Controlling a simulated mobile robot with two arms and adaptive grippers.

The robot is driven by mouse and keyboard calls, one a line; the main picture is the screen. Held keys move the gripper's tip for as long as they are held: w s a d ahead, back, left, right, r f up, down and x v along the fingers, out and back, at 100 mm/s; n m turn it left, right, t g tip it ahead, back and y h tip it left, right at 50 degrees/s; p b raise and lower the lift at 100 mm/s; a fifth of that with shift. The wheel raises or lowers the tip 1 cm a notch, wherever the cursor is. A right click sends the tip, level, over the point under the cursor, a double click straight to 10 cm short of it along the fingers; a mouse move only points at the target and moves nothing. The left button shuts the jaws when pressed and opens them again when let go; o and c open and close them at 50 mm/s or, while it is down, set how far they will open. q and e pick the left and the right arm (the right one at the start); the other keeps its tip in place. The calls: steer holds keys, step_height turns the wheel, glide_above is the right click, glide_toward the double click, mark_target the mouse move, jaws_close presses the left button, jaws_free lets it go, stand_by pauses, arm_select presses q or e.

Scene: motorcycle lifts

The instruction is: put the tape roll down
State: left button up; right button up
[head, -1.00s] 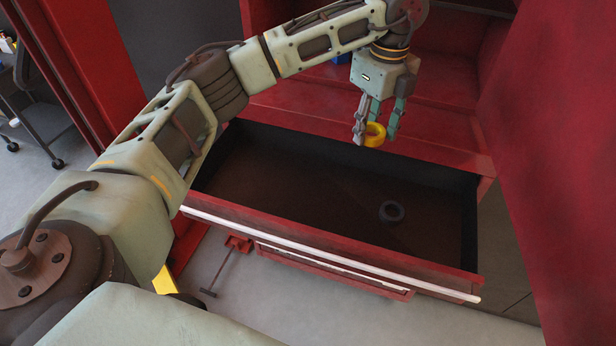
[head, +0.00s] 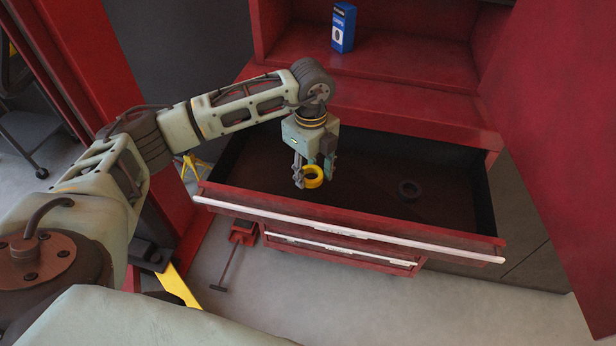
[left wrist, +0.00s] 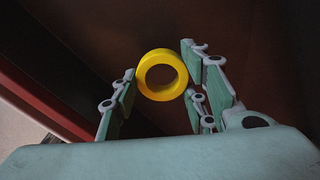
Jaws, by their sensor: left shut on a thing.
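The yellow tape roll (head: 312,177) is held between the fingers of my left gripper (head: 313,178), over the left part of the open red drawer (head: 228,196). In the left wrist view the tape roll (left wrist: 162,75) sits at the fingertips of my left gripper (left wrist: 160,82), with its hole facing the camera. The dark drawer floor shows behind it. I cannot tell whether the roll touches the floor. My right gripper is not in view.
A blue box (head: 343,27) stands on the red cabinet shelf (head: 400,62) behind. The drawer's middle is clear. A red jack-like tool (head: 243,232) is on the floor in front.

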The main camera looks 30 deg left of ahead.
mark_target(308, 174)
arm_select(q)
steer(key=shift+s+a+f, duration=0.15)
steer(key=shift+a+f, duration=0.1)
steer(key=shift+f, duration=0.2)
step_height(308, 174, down, 2)
steer(key=shift+f+p, duration=0.25)
steer(key=shift+p, duration=0.4)
steer(key=shift+f, duration=0.65)
steer(key=o, duration=1.1)
steer(key=shift+o, duration=0.2)
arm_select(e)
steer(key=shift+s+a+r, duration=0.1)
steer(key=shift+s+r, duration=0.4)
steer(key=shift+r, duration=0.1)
